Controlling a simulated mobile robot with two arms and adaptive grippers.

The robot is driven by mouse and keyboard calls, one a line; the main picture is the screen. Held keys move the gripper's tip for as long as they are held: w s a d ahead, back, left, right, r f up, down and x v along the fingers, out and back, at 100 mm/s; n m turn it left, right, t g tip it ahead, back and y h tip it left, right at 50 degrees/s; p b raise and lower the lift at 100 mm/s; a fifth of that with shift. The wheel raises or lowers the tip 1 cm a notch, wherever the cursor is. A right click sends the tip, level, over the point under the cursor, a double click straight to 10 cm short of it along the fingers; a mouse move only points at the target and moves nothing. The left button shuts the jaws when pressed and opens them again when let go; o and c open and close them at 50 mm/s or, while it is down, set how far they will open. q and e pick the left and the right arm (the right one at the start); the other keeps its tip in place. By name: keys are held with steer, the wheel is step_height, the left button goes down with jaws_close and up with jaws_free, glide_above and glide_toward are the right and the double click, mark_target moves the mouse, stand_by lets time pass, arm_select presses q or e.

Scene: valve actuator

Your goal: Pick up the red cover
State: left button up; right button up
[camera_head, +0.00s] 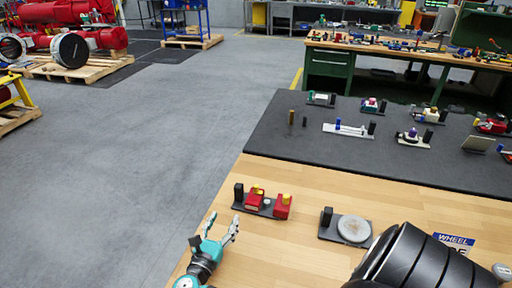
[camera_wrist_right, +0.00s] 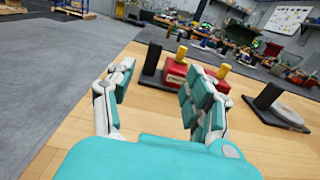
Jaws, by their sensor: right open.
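A black fixture (camera_head: 238,203) on the wooden table holds two red parts. The left red part (camera_head: 253,201) has a yellow top and the right red part (camera_head: 282,208) has a yellow knob. I cannot tell which one is the red cover. In the right wrist view the left red part (camera_wrist_right: 174,74) shows between and beyond the fingers, and the other red part is partly hidden behind a finger. My right gripper (camera_head: 222,222), teal and grey, is open and empty, in front and left of the fixture, apart from it. It also shows in the wrist view (camera_wrist_right: 160,80). My left gripper is not in view.
A black fixture with a round grey disc (camera_head: 354,229) stands to the right. A dark mat (camera_head: 300,145) behind holds several small fixtures. A blue-and-white sign (camera_head: 455,242) lies at right. The table's left edge is close to my right gripper, with bare wood in front.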

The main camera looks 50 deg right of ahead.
steer(key=b, duration=0.2)
glide_toward(237, 190)
steer(key=shift+w+d+r, duration=0.1)
steer(key=shift+d+r, duration=0.05)
steer(key=shift+d, duration=1)
steer(key=b+x, duration=0.1)
steer(key=x, duration=0.2)
steer(key=shift+w+d, duration=0.2)
steer(key=shift+d, duration=0.15)
steer(key=shift+w+d, duration=0.2)
steer(key=shift+d, duration=0.05)
steer(key=shift+w+d+b, duration=0.2)
steer(key=shift+d+b, duration=0.05)
steer(key=shift+b, duration=0.25)
steer(key=b+x, duration=0.1)
steer(key=x, duration=0.1)
steer(key=b+x, duration=0.1)
steer(key=shift+w+d, duration=0.25)
steer(key=shift+w, duration=0.15)
steer(key=shift+w+d, duration=0.2)
steer(key=shift+d, duration=0.05)
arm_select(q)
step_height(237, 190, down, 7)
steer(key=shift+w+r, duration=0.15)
arm_select(e)
steer(key=shift+s, duration=0.1)
steer(key=shift+c, duration=0.7)
jaws_close()
